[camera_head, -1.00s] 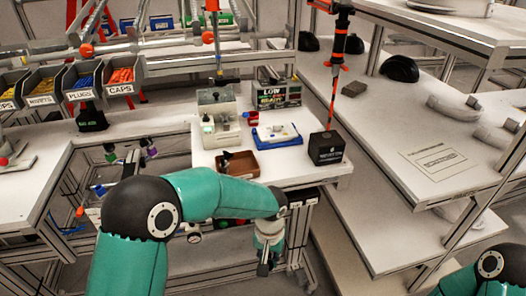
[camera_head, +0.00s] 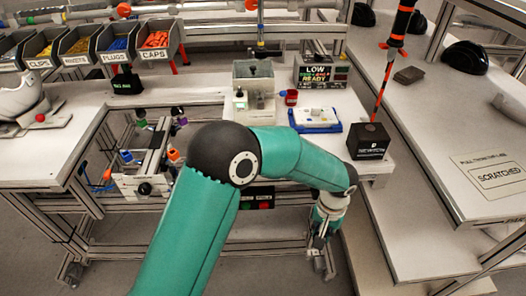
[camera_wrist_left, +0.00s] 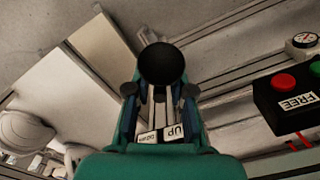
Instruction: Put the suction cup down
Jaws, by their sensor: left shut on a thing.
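My left gripper (camera_head: 322,232) hangs at the front right of the workbench, below the level of its top and pointing down. In the left wrist view the gripper (camera_wrist_left: 160,96) is shut on a dark round suction cup (camera_wrist_left: 161,64), whose black face shows beyond the fingertips. Pale labels, one reading UP, show between the fingers. In the head view the cup is too small and covered to make out. My right gripper is not in view.
The bench carries a grey machine (camera_head: 253,88), a blue tray (camera_head: 315,121) and a black box (camera_head: 369,141). A button box marked FREE (camera_wrist_left: 294,101) is at the right of the wrist view. A white helmet shell (camera_head: 20,95) is at left. White shelves (camera_head: 440,130) stand at right.

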